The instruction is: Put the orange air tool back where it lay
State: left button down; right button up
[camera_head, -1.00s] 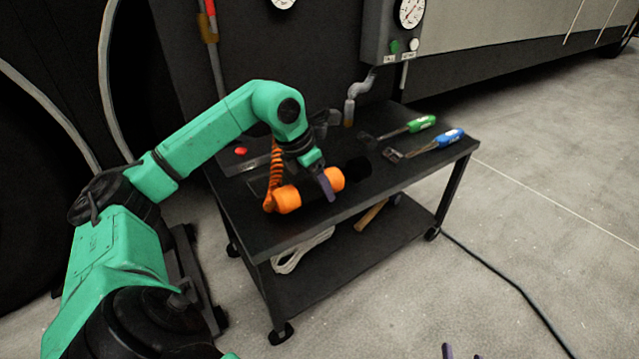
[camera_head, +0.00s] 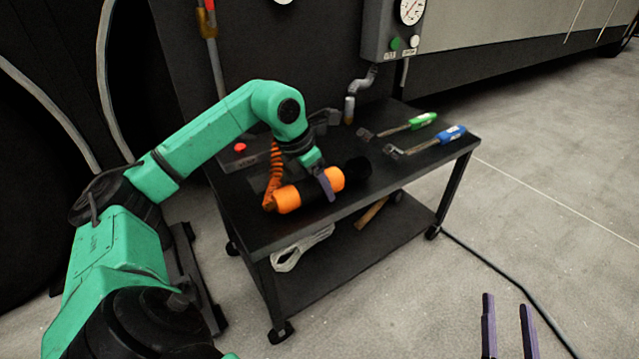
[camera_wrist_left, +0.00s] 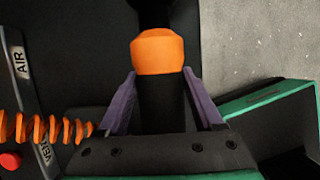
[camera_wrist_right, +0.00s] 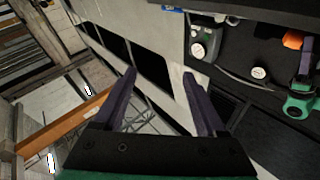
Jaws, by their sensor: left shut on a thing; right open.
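The orange air tool (camera_head: 287,199) is a cylinder with orange bands, a black middle and a black end, at the front left part of the black cart top (camera_head: 262,240). A coiled orange hose (camera_head: 275,165) runs up from its left end. My left gripper (camera_head: 326,183) is shut on its black middle; in the left wrist view (camera_wrist_left: 160,95) the purple fingers stand on both sides of it, below an orange band (camera_wrist_left: 158,52). The tool is at or just above the cart top; I cannot tell if it touches. My right gripper (camera_head: 507,325) is open and empty, over the floor at lower right.
A green-handled tool (camera_head: 410,125) and a blue-handled tool (camera_head: 430,142) lie at the cart's right. A box with a red button (camera_head: 240,148) sits at the back left. The lower shelf holds a pale coil (camera_head: 300,249) and a wooden-handled thing (camera_head: 371,213). A cable (camera_head: 500,272) crosses the floor.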

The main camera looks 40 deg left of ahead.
pick_arm(q)
jog(key=shift+r, duration=0.1)
pick_arm(e)
jog(key=shift+w+r, duration=0.15)
jog(key=shift+r, duration=0.35)
pick_arm(q)
jog(key=shift+f, duration=0.25)
pick_arm(e)
jog(key=shift+f, duration=0.1)
dwell(0.4)
